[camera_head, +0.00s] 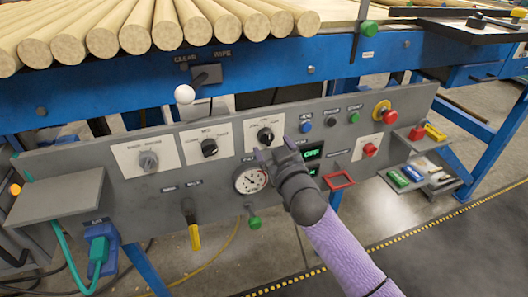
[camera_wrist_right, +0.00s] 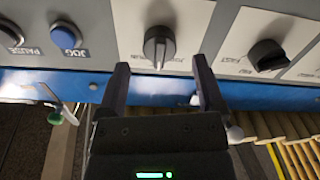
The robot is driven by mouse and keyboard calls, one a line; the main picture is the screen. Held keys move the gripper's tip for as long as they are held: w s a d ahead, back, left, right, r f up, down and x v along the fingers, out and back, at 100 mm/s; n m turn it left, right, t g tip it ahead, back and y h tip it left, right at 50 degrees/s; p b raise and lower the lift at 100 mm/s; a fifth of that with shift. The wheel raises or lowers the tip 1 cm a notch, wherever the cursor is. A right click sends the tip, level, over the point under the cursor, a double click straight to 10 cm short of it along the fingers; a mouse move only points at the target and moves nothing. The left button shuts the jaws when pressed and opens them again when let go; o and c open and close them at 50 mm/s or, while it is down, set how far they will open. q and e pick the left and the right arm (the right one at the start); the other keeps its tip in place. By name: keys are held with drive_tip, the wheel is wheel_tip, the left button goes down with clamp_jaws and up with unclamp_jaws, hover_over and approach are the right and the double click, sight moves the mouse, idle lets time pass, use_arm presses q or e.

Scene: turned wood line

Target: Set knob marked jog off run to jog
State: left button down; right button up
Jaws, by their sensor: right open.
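A dark rotary knob (camera_head: 265,135) sits on a white plate on the grey panel, just beyond the fingertips of my right gripper (camera_head: 273,149). The plate's lettering is too small to read surely. In the right wrist view the same knob (camera_wrist_right: 159,44) lies between and ahead of the two spread fingers, its ridge running up and down the picture. The fingers are open, empty and apart from the knob. My left gripper is not in view.
Two more knobs, dark (camera_head: 209,147) and grey (camera_head: 149,161), are to the left. A pressure gauge (camera_head: 251,180) is below. A blue button (camera_head: 305,126) and red emergency stop (camera_head: 383,111) are to the right. A grey shelf (camera_head: 60,197) juts out at far left.

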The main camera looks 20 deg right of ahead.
sight(269, 142)
drive_tip(key=shift+w+f+b, duration=0.2)
drive_tip(key=shift+w+b, duration=0.25)
drive_tip(key=shift+w, duration=0.8)
drive_tip(key=shift+w+r, duration=0.2)
drive_tip(key=shift+w, duration=0.1)
clamp_jaws()
